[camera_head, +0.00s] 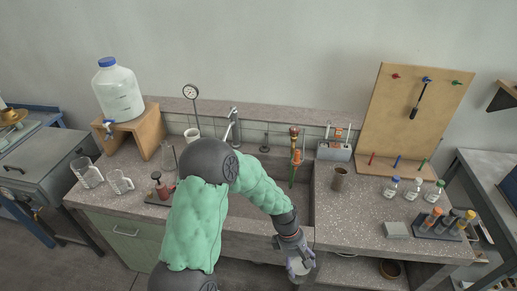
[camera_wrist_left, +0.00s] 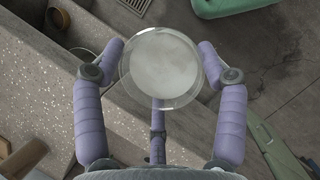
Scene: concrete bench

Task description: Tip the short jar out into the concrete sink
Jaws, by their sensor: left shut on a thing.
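My left gripper (camera_head: 299,256) is shut on the short jar (camera_head: 301,268), a clear round vessel, in front of the bench's front edge by the sink. In the left wrist view the jar (camera_wrist_left: 165,68) shows as a round rim between the two purple fingers, with a cloudy whitish inside. I cannot tell whether that is contents or the base. The concrete sink (camera_head: 304,190) is a sunken basin in the middle of the bench, partly hidden by my left arm. The jar is outside the basin. My right gripper is not in view.
Glass beakers (camera_head: 120,182) stand at the left. A tap (camera_head: 233,124) and an orange-and-green fixture (camera_head: 295,154) rise behind the sink.

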